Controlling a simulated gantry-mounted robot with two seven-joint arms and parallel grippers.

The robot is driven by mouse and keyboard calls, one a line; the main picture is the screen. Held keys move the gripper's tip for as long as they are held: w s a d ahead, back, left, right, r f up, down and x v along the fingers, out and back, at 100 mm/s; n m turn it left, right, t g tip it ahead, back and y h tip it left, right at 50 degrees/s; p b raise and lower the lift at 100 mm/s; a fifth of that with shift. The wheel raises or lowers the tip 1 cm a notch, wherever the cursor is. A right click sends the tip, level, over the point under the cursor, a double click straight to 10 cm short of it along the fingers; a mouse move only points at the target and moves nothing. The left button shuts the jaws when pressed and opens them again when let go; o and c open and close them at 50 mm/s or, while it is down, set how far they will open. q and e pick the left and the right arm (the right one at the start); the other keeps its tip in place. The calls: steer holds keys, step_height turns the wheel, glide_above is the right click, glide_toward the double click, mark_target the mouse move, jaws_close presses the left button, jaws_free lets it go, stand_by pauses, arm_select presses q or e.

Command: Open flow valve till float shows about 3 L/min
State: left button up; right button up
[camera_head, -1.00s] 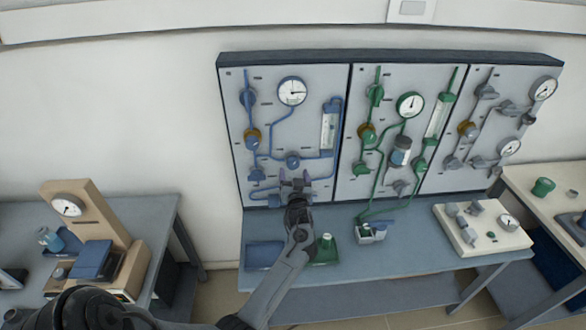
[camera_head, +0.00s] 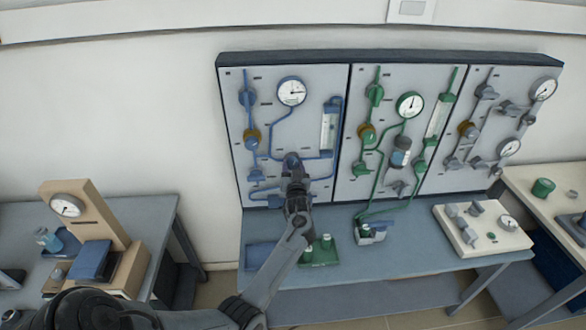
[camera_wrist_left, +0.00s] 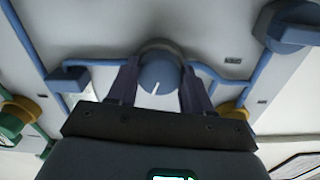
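The blue flow valve knob (camera_head: 292,160) is low on the left panel, with blue pipe running from it. My right gripper is out of view.
A round gauge (camera_head: 291,92) sits above the knob, and other blue valves (camera_head: 249,140) line the panel's left side. A green tray (camera_head: 321,257) with bottles and a blue tray (camera_head: 262,255) lie on the bench below. Green pipework fills the middle panel (camera_head: 346,190).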

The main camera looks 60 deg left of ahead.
arm_select(q)
steer(key=shift+c, duration=1.3)
steer(key=shift+r+m+p, duration=0.25)
steer(key=shift+m+p, duration=0.45)
steer(key=shift+p, duration=0.25)
steer(key=shift+f+m+p, duration=0.15)
steer(key=shift+m+p, duration=0.15)
steer(key=shift+m, duration=0.2)
steer(key=o, duration=1)
steer(key=shift+f, duration=0.1)
steer(key=shift+o, duration=0.2)
steer(key=shift+d, duration=0.1)
steer(key=v, duration=1)
steer(key=shift+s+d+p, duration=0.25)
steer(key=shift+d+p, duration=0.05)
